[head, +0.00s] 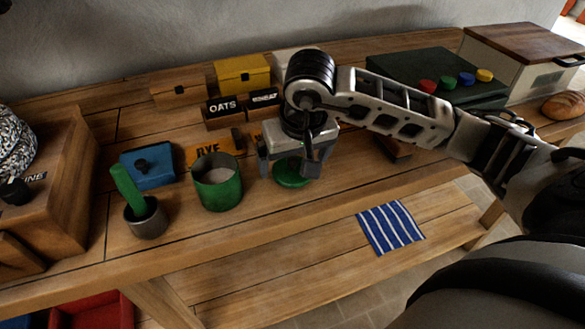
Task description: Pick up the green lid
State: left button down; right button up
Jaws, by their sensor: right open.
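The green lid (291,175) is a round disc lying on the wooden bench (250,225), just right of a green open canister (218,186). My right gripper (291,171) points down over the lid, with its two fingers apart on either side of it. The gripper covers the back part of the lid. I cannot tell whether the fingers touch it. My left gripper is not in view.
Left of the canister stand a grey cup (147,220) with a green-handled tool and a blue block (150,165). Behind are an orange RYE sign (214,148), an OATS box (224,110) and a yellow box (242,75). A striped cloth (390,227) lies on a lower surface at the front.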

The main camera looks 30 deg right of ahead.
jog(key=shift+x, duration=1.15)
jog(key=c, duration=1)
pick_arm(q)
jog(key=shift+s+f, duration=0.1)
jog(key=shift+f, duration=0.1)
pick_arm(e)
jog(key=shift+c, duration=0.2)
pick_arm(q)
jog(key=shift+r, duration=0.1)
pick_arm(e)
jog(key=shift+r, duration=0.15)
